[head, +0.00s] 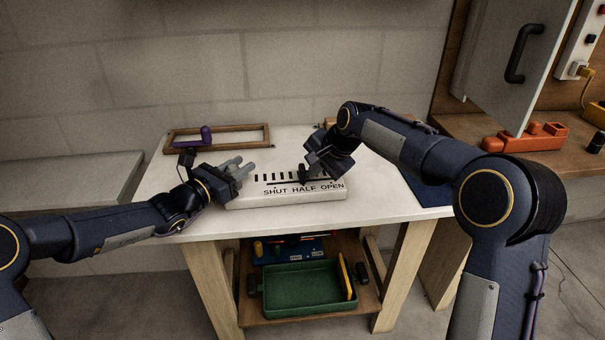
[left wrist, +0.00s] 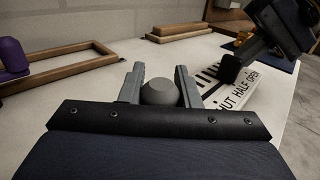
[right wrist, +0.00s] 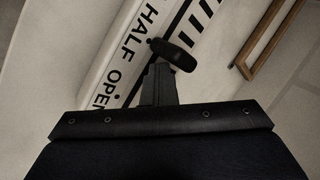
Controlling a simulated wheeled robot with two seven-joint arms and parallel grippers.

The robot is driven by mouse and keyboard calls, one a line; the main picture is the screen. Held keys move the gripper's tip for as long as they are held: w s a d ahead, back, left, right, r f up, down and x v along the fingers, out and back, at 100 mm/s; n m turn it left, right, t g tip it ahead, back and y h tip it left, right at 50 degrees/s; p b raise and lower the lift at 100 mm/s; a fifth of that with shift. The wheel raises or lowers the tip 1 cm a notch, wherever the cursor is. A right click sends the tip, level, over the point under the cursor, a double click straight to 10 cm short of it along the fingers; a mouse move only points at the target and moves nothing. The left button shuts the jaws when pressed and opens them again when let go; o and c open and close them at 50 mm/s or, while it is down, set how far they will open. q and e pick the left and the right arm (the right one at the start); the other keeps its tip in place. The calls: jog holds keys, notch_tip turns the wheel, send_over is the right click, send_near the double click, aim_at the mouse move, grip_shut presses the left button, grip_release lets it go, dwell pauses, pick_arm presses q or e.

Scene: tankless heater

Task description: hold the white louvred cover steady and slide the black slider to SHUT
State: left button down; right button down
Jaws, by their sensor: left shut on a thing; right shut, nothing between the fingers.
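The white louvred cover (head: 240,203) lies on the table, its front marked SHUT, HALF, OPEN from left to right; it also shows in the right wrist view (right wrist: 99,75). The black slider (right wrist: 174,54) stands near HALF, partly hidden in the head view by my right gripper. My left gripper (head: 240,167) is shut on a grey rounded knob (left wrist: 160,92) at the cover's left end. My right gripper (right wrist: 158,72) is shut and empty, its fingertips right beside the slider on the OPEN side; whether they touch it I cannot tell.
A wooden frame (head: 217,130) with a purple handle (head: 206,136) lies at the table's back left. A green tray (head: 296,306) sits on the shelf below. An orange object (head: 528,137) lies on the right-hand bench. The table left of the cover is clear.

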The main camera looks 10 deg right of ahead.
aim_at(286, 180)
pick_arm(q)
jog(key=shift+f, duration=0.15)
pick_arm(e)
jog(key=shift+s+a, duration=0.1)
jog(key=shift+a, duration=3.4)
jog(key=shift+d, duration=0.7)
notch_tip(286, 180, up, 7)
pick_arm(q)
jog(key=c, duration=1)
grip_release()
jog(key=v, duration=1.2)
